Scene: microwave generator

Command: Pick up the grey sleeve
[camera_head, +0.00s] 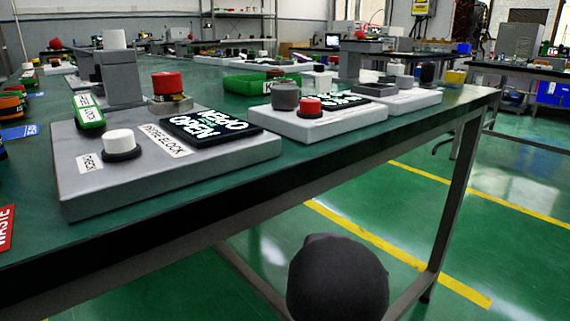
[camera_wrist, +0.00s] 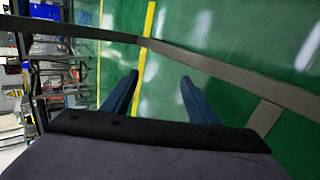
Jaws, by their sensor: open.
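A dark grey cylinder (camera_head: 286,96), which looks like the grey sleeve, stands upright on the second grey board (camera_head: 330,126) on the green-topped table, just behind a red button (camera_head: 309,107). Its inside cannot be made out. My gripper (camera_wrist: 159,76) shows in the wrist view with its two blue fingers apart and nothing between them. Beyond the fingers I see green floor and a table's edge. The sleeve is not visible in the wrist view, and my gripper's fingers are not visible in the head view.
The nearer board (camera_head: 90,188) carries a white button (camera_head: 120,143), a dark sign (camera_head: 212,127), a red knob (camera_head: 168,84) and a grey block with a white cylinder. A green tray (camera_head: 262,83) lies behind. The table's front edge (camera_head: 200,205) runs diagonally, with open floor before it.

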